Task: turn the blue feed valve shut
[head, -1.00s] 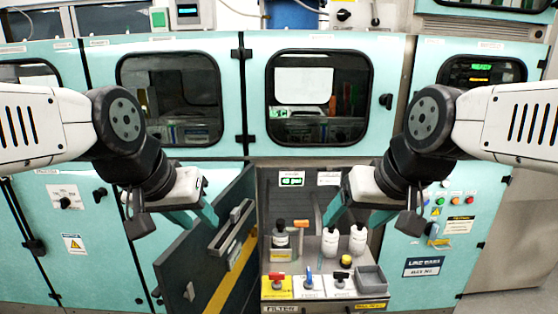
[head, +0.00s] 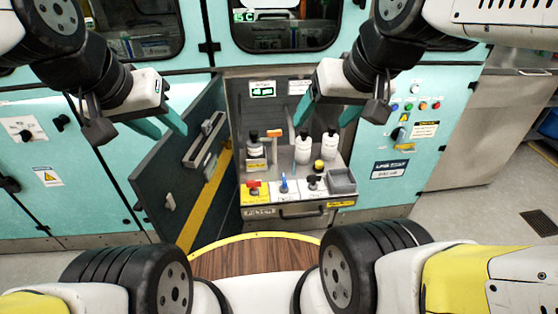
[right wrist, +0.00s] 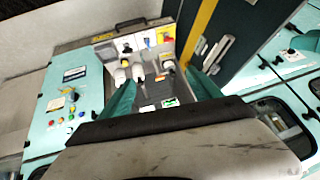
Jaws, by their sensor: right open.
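The blue feed valve (head: 284,184) is a small blue handle on a white plate, between a red valve (head: 254,188) and a black valve (head: 314,183), at the front of an open bay. Its handle points roughly front to back. It also shows in the right wrist view (right wrist: 147,42). My right gripper (head: 328,110) is open and empty above the back of the bay, apart from the valve. Its teal fingers (right wrist: 162,92) frame the lower part of the wrist view. My left gripper (head: 161,124) is open and empty by the dark bay door, left of the valve.
Behind the valves stand a black-capped bottle (head: 255,146), two white bottles (head: 330,145) and an orange-topped handle (head: 274,134). A grey bin (head: 342,181) sits right of the valves. The open door (head: 180,165) bounds the left side. Space in front of the valves is clear.

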